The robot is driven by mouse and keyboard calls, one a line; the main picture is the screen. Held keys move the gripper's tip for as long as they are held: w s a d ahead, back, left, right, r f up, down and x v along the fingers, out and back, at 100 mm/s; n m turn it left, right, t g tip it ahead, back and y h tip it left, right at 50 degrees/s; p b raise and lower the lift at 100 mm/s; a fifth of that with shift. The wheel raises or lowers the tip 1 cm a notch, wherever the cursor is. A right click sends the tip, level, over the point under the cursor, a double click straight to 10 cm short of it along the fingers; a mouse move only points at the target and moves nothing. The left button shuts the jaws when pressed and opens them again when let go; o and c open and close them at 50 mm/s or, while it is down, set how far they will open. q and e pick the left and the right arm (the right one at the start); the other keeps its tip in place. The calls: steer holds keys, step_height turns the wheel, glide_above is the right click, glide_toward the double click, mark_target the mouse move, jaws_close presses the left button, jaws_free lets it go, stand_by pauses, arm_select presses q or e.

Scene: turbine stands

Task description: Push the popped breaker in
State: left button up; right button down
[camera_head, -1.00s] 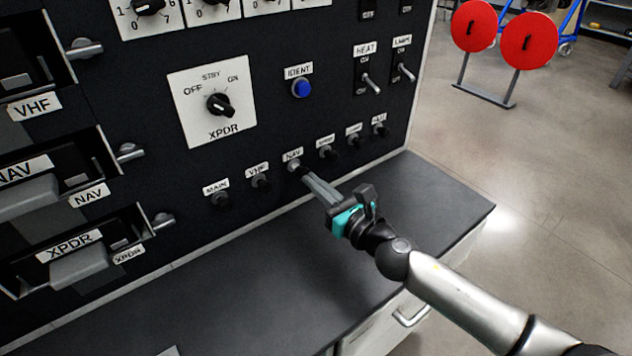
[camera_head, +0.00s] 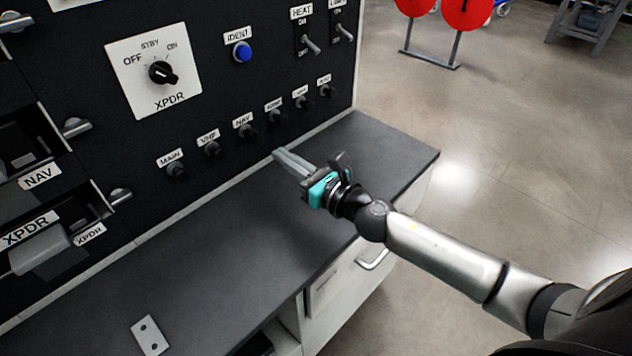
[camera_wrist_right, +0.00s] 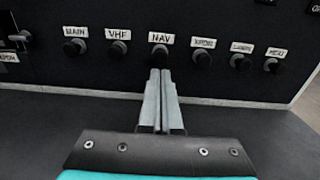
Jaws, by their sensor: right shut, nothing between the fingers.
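A row of several dark round breakers runs along the lower black panel. The labels MAIN, VHF and NAV are readable. The NAV breaker (camera_head: 247,131) sits between the VHF breaker (camera_head: 212,149) and a breaker with a small unclear label (camera_head: 277,115). All look about equally far out; I cannot tell a popped one apart. My right gripper (camera_head: 281,156) is shut and empty, its fingertips apart from the panel, low and right of the NAV breaker. In the right wrist view the fingertips (camera_wrist_right: 160,74) point at the NAV breaker (camera_wrist_right: 159,55), just below it. My left gripper is not in view.
A dark ledge (camera_head: 190,245) juts out below the panel, under my right gripper. Above the breakers are the XPDR knob (camera_head: 162,73), the blue IDENT button (camera_head: 242,52) and toggle switches (camera_head: 311,45). Radio units (camera_head: 40,248) stick out at left.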

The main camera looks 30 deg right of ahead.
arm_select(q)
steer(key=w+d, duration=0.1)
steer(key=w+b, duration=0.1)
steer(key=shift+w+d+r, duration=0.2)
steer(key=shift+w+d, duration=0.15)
arm_select(e)
steer(key=v, duration=0.7)
steer(key=shift+d, duration=0.1)
